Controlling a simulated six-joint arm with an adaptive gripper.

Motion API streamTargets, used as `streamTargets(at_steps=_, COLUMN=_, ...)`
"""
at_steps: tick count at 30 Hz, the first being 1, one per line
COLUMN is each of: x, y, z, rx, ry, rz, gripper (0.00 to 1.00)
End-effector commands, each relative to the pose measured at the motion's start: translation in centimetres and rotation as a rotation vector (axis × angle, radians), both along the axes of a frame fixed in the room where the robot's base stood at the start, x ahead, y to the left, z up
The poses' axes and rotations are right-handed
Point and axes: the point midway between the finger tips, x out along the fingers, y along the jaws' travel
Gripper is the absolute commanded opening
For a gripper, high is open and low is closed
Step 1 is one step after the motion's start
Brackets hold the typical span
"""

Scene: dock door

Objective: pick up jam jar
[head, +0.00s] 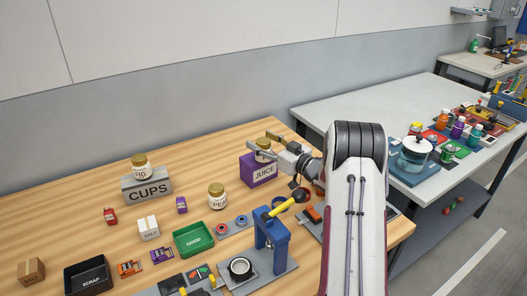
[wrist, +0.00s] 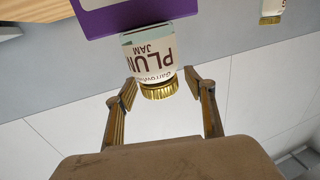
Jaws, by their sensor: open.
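A jam jar (wrist: 150,55) with a gold lid and a label reading PLUM JAM appears upside down in the wrist view, standing on a purple box. In the head view this jar (head: 263,144) is on top of the purple JUICE box (head: 259,172), partly hidden by my gripper (head: 262,149). My gripper also shows in the wrist view (wrist: 160,82), open, its fingertips on either side of the jar's lid end.
Another gold-lidded jar (head: 141,166) stands on the grey CUPS box (head: 148,188), and a third jar (head: 217,196) stands on the wooden table. A blue stand (head: 271,242) with a yellow-handled tool is in front of the JUICE box. A green tray (head: 194,239) lies left.

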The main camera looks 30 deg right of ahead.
Motion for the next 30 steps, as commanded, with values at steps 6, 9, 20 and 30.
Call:
streamTargets(at_steps=6, x=-0.02, y=-0.03, z=0.0, rx=0.0, ry=0.0, rz=0.0, gripper=0.54)
streamTargets(at_steps=9, x=-0.02, y=-0.03, z=0.0, rx=0.0, ry=0.0, rz=0.0, gripper=0.54)
streamTargets(at_steps=20, x=-0.02, y=-0.05, z=0.12, rx=-0.001, ry=-0.002, rz=0.0, gripper=0.03)
streamTargets(at_steps=30, x=-0.02, y=-0.05, z=0.4, rx=-0.001, ry=-0.002, rz=0.0, gripper=0.0)
